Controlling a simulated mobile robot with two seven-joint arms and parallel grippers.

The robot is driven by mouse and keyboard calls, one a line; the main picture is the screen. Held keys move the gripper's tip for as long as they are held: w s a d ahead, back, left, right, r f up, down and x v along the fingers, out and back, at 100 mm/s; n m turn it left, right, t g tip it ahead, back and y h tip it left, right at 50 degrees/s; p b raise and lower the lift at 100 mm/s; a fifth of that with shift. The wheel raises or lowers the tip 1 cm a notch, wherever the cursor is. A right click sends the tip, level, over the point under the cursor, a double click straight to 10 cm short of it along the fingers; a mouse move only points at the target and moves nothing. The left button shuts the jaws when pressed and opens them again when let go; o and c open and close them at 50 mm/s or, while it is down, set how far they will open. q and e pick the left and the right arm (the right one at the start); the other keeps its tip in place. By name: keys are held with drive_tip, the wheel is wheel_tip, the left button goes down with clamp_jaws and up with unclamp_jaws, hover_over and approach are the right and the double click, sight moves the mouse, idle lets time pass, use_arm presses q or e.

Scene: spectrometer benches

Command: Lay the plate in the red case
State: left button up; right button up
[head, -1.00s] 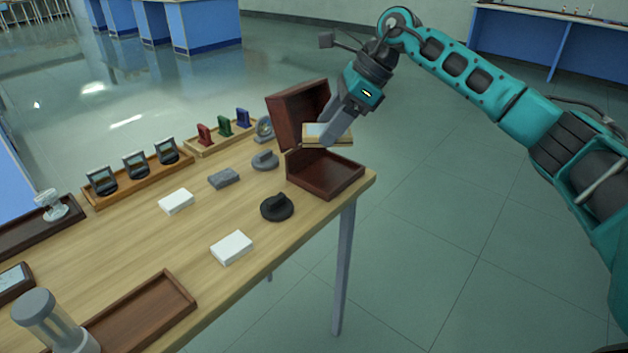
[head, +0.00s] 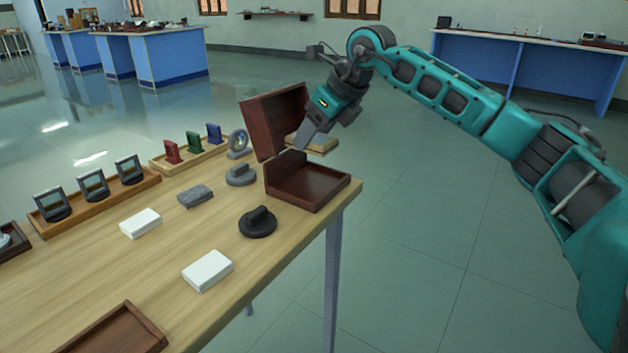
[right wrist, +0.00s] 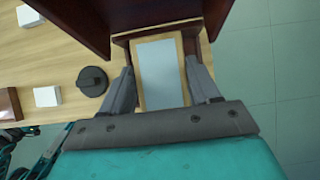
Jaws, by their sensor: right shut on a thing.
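The red case (head: 318,203) is a dark red-brown wooden box at the far right corner of the table. Its lid (head: 272,118) stands open, tilted up. My right gripper (head: 303,140) is shut on the plate (head: 325,146), a flat piece with a light wood border and grey middle. It holds the plate level, higher than the case's tray and beside the open lid. In the right wrist view the plate (right wrist: 161,75) lies between both fingers, with the dark lid (right wrist: 135,14) close by. The fingers hide part of the plate in the head view. My left gripper is not in view.
A black knobbed disc (head: 258,224), a grey one (head: 240,176), a grey block (head: 195,196) and white blocks (head: 208,271) lie left of the case. Racks (head: 98,207) line the back edge. Right of the table is open floor.

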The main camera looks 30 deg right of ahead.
sight(315, 151)
wheel_tip(315, 151, down, 4)
drive_tip(key=shift+f+b, duration=0.1)
drive_tip(key=shift+b, duration=0.3)
wheel_tip(315, 151, down, 4)
drive_tip(key=shift+r+b, duration=0.1)
drive_tip(key=shift+b, duration=0.5)
drive_tip(key=shift+f, duration=0.35)
drive_tip(key=shift+r, duration=0.1)
drive_tip(key=o, duration=0.7)
drive_tip(key=shift+f, duration=0.2)
drive_tip(key=o, duration=0.5)
drive_tip(key=shift+c, duration=0.2)
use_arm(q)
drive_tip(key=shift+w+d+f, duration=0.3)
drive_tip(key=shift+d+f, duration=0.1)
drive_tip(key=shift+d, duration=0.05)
use_arm(e)
drive_tip(key=shift+r, duration=0.15)
